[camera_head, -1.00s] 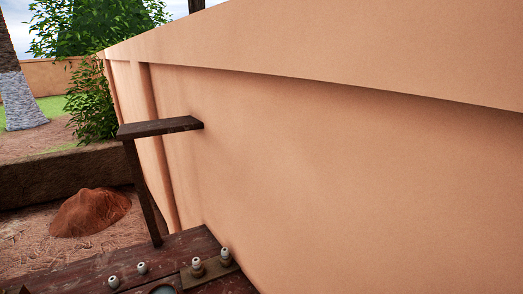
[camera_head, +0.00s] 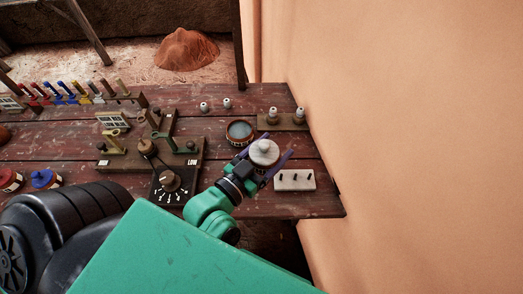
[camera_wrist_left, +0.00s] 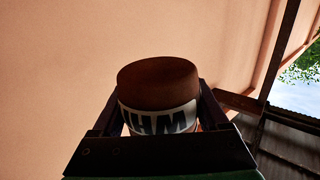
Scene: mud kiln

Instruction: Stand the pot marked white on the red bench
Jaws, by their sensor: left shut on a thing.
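My left gripper (camera_head: 264,160) is shut on a pot (camera_head: 264,150) with a pale grey top and a small knob. It is over the right part of the dark red wooden bench (camera_head: 290,207); the gap beneath is hard to judge. In the left wrist view the pot (camera_wrist_left: 157,84) shows a brown end and a white band between the fingers (camera_wrist_left: 157,120). Dark letters on the band read upside down as WHI; the rest is hidden. My right gripper is not in view.
Small white-topped items on a wooden strip (camera_head: 283,122) are behind. A dial board (camera_head: 170,182) is left. A plaster wall (camera_head: 420,150) bounds the right.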

